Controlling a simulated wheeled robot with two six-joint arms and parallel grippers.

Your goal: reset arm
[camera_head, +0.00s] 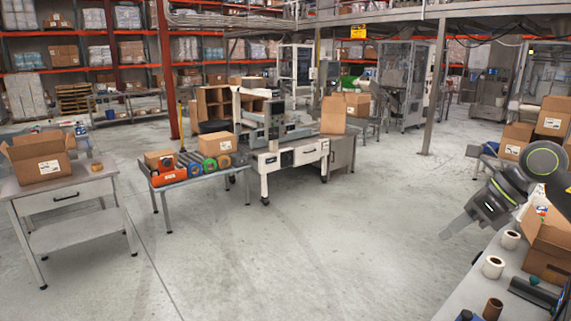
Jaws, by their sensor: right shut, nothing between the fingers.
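My right arm (510,187), dark grey with bright yellow-green rings at its joints, comes in from the right edge. It is raised at the side of the white bench. My right gripper (445,234) points down and left, with its pale fingers together and nothing visible in them. In the picture it lies over the bare floor, left of the bench, and touches nothing that I can see. My left gripper is not in the picture.
The white bench (460,302) at lower right bears tape rolls (493,267) and an open carton (548,236), partly hidden by my arm. A grey table (90,190) with a carton (40,160) stands left. The floor between is clear.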

